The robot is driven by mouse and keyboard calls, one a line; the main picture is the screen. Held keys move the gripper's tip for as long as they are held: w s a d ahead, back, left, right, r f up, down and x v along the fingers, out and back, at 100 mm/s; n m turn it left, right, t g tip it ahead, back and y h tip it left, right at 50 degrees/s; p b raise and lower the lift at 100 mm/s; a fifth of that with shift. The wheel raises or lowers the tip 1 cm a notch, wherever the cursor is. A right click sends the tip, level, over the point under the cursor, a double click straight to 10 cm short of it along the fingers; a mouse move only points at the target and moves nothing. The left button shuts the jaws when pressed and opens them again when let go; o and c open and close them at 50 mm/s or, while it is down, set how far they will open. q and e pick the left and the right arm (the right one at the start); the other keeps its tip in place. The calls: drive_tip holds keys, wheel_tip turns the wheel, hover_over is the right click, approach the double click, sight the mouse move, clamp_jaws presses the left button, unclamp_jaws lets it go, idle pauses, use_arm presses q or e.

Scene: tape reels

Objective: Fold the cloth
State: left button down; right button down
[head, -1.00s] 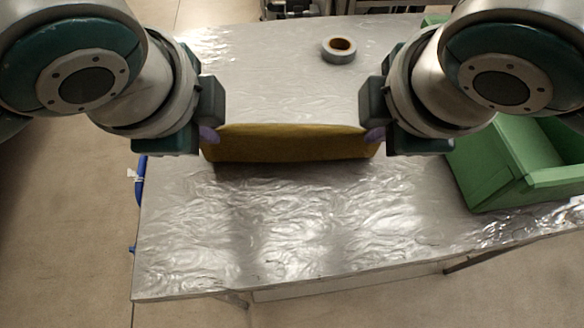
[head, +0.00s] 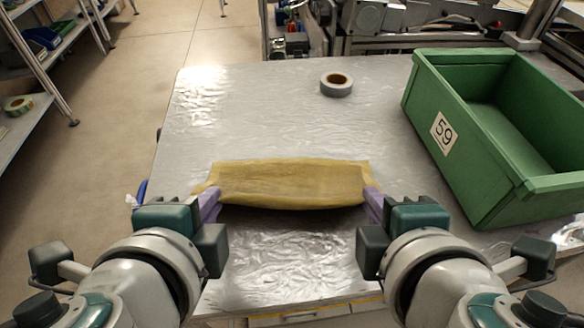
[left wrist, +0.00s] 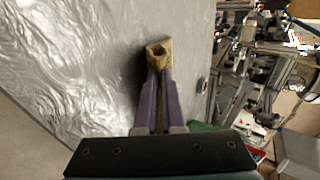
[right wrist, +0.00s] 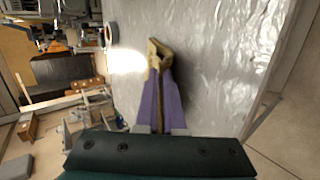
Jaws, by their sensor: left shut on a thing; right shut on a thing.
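The yellow-brown cloth (head: 292,183) is stretched between my two grippers over the near middle of the table, folded over into a wide band. My left gripper (head: 210,200) is shut on its left end; the purple fingers and a looped cloth edge (left wrist: 158,52) show in the left wrist view. My right gripper (head: 374,200) is shut on its right end; the right wrist view shows a similar looped edge (right wrist: 158,52) at the fingertips. A dark shadow lies under the cloth's near edge. Whether its underside touches the table cannot be told.
A grey tape roll (head: 337,90) lies towards the back. A green bin (head: 425,130) labelled 59 stands at the right. A shelf rack (head: 30,110) is far left.

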use_arm(q)
drive_tip(key=c, duration=0.7)
unclamp_jaws()
use_arm(e)
drive_tip(key=c, duration=0.7)
unclamp_jaws()
use_arm(q)
drive_tip(key=s+r, duration=0.2)
drive_tip(key=r, duration=0.1)
drive_tip(key=s+r, duration=0.2)
drive_tip(key=r, duration=0.1)
drive_tip(key=s+r, duration=0.2)
drive_tip(key=r, duration=0.1)
use_arm(e)
drive_tip(key=s+r, duration=0.2)
drive_tip(key=r, duration=0.1)
drive_tip(key=s+r, duration=0.2)
drive_tip(key=r, duration=0.1)
drive_tip(key=s+r, duration=0.2)
drive_tip(key=r, duration=0.1)
use_arm(q)
drive_tip(key=shift+r, duration=0.1)
use_arm(e)
drive_tip(key=shift+r, duration=0.1)
